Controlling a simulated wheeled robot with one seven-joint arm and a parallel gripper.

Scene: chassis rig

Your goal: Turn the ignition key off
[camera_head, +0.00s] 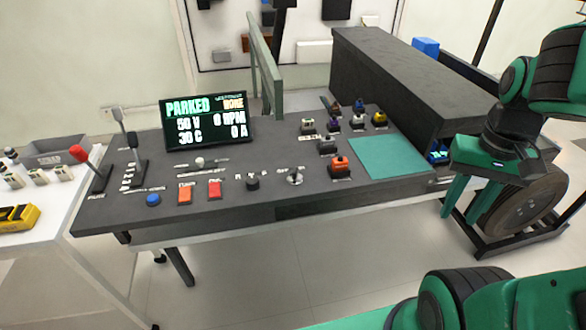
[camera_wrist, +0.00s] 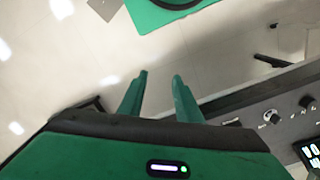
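The ignition key (camera_head: 295,177) appears to be the small silvery switch near the front edge of the dark console (camera_head: 250,208), right of a black knob (camera_head: 253,183). Its on or off position is too small to tell. A small light switch that looks like it shows at the right of the wrist view (camera_wrist: 270,116). My gripper (camera_head: 459,217) hangs off the console's right end, well to the right of the key and apart from it. In the wrist view my gripper (camera_wrist: 160,75) has its two fingers apart with nothing between them.
A screen (camera_head: 205,121) reads PARKED. Orange and red buttons (camera_head: 184,194) and a red-topped lever (camera_head: 78,153) stand left of the key. Several coloured blocks (camera_head: 340,167) and a teal mat (camera_head: 388,157) lie right of it.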

